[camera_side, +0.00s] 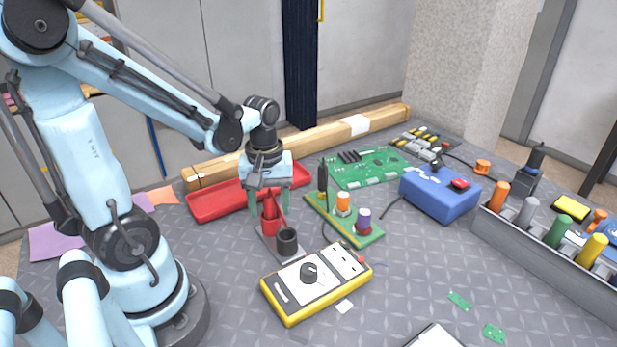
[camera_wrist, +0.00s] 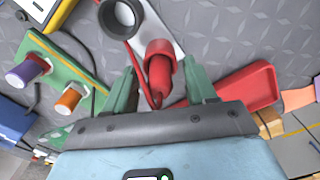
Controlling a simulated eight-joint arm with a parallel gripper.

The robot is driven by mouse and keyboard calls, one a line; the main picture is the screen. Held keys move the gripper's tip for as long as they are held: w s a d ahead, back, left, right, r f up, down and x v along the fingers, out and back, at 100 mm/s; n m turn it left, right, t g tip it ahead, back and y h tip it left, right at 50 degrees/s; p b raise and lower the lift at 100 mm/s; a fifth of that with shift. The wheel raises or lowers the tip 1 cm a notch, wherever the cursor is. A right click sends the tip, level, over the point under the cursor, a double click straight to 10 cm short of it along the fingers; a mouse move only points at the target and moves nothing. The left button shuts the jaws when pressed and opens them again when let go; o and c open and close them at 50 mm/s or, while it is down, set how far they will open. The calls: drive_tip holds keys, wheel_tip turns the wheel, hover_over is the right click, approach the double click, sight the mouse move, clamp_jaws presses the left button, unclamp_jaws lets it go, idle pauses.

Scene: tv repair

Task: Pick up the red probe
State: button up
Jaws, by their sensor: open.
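The red probe (camera_side: 269,206) stands upright in the red cup of a small grey holder (camera_side: 267,247), just below and between my gripper's fingers in the side view. In the wrist view the red probe (camera_wrist: 158,80) sits in its red cup, between the two green fingertips. My gripper (camera_side: 269,207) is open, its green fingers either side of the probe; it also shows in the wrist view (camera_wrist: 162,82). I cannot tell whether a finger touches the probe. A black cup (camera_side: 287,241) beside the red one looks empty.
A yellow multimeter (camera_side: 316,283) lies in front of the holder. A green board with capacitors (camera_side: 365,236) and a black probe (camera_side: 322,178) stand to the right. A red tray (camera_side: 215,204) lies behind, with a wooden beam (camera_side: 330,130) beyond. A blue box (camera_side: 440,197) is further right.

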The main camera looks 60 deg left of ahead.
drive_tip(key=shift+c, duration=0.2)
clamp_jaws()
drive_tip(key=shift+r, duration=0.15)
drive_tip(key=shift+r, duration=0.75)
drive_tip(key=r, duration=0.2)
drive_tip(key=shift+s+d+r, duration=0.1)
drive_tip(key=shift+d+r, duration=0.2)
drive_tip(key=shift+r, duration=0.05)
drive_tip(key=s+d+r, duration=0.2)
drive_tip(key=d+r, duration=0.4)
drive_tip(key=d, duration=0.4)
drive_tip(key=w+r, duration=0.1)
drive_tip(key=w, duration=1.7)
drive_tip(key=shift+w+r, duration=0.15)
drive_tip(key=shift+r, duration=0.2)
